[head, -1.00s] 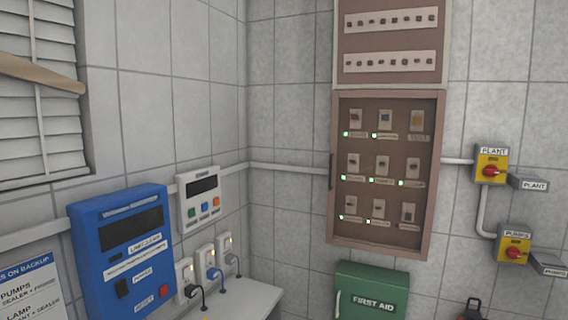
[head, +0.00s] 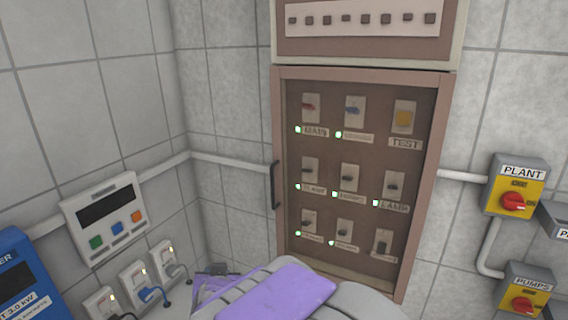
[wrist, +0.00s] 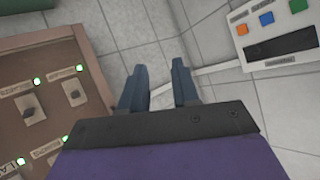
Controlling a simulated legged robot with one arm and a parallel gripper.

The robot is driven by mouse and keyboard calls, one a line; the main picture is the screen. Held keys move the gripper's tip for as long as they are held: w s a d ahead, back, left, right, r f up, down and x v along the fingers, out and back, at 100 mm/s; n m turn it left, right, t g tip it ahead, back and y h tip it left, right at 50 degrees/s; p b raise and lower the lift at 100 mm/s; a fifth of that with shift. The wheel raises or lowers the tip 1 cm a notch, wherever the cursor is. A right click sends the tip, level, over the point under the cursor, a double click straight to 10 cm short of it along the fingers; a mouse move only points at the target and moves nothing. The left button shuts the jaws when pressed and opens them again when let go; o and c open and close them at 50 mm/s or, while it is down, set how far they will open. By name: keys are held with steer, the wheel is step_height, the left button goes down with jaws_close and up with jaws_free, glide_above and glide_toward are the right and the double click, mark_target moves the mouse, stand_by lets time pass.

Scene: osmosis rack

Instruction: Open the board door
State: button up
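The board door (head: 363,75) is a brown frame with a see-through front, and it looks shut. Its dark vertical handle (head: 274,185) is on the left edge. Switches and green lights show behind the front. My gripper (head: 214,269) is below and left of the handle in the head view, partly hidden by my purple arm. In the wrist view my gripper (wrist: 160,85) is open, with wall and pipe showing between its two blue-grey fingers. The board (wrist: 45,48) is on the left there. I cannot make out the handle in that view; the near finger may hide it.
A white control box (head: 105,215) and sockets (head: 140,282) are on the left wall. A pipe (head: 230,160) runs along the wall to the board. Yellow PLANT (head: 515,185) and PUMPS (head: 525,290) switches are at the right.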

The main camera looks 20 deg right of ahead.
steer(key=w+d+r+m+t+h+p, duration=0.2)
steer(key=d+r+m+h+p, duration=0.15)
steer(key=r+h+p, duration=0.4)
steer(key=h, duration=0.3)
glide_toward(272, 183)
steer(key=shift+g, duration=0.4)
steer(key=x, duration=0.6)
steer(key=p+x, duration=0.1)
steer(key=x, duration=0.3)
steer(key=shift+s+d+r, duration=0.1)
steer(key=shift+s+d, duration=0.15)
steer(key=shift+d, duration=0.2)
steer(key=shift+w+d, duration=0.2)
steer(key=shift+w+a+r, duration=0.1)
steer(key=shift+w+a, duration=0.05)
steer(key=shift+w, duration=0.1)
steer(key=shift+w+a+r, duration=0.1)
steer(key=shift+w+a, duration=0.1)
steer(key=shift+a, duration=0.8)
steer(key=shift+d, duration=0.6)
steer(key=shift+c, duration=1)
steer(key=shift+d, duration=0.1)
steer(key=shift+c, duration=0.8)
steer(key=shift+a, duration=0.2)
jaws_close()
